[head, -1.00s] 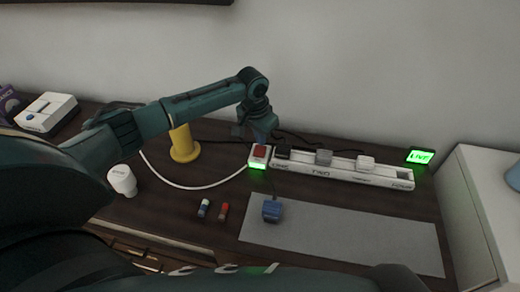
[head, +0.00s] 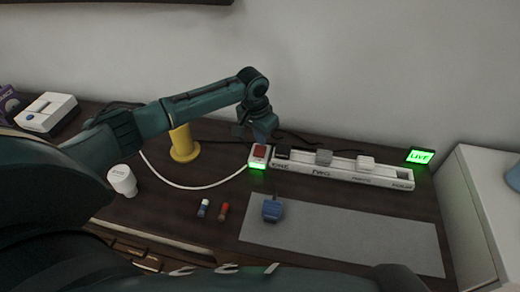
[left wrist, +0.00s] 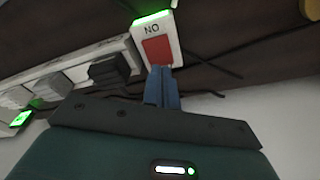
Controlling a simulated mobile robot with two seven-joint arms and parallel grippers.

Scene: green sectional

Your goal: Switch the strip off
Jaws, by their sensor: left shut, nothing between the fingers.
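The white power strip (head: 345,178) lies along the back of the dark table, with several plugs in its sockets. At its left end is a white switch box with a red rocker switch (head: 260,151) and a lit green edge. My left gripper (head: 262,136) is at the switch's back side. Its blue fingers (left wrist: 163,72) are shut and empty, their tips at the lower edge of the red switch; I cannot tell if they touch. My right gripper is not in view.
A green lit "LIVE" display (head: 420,157) stands right of the strip. A blue plug (head: 272,209) lies on a grey mat (head: 340,237). A white cabinet (head: 480,210) bounds the right.

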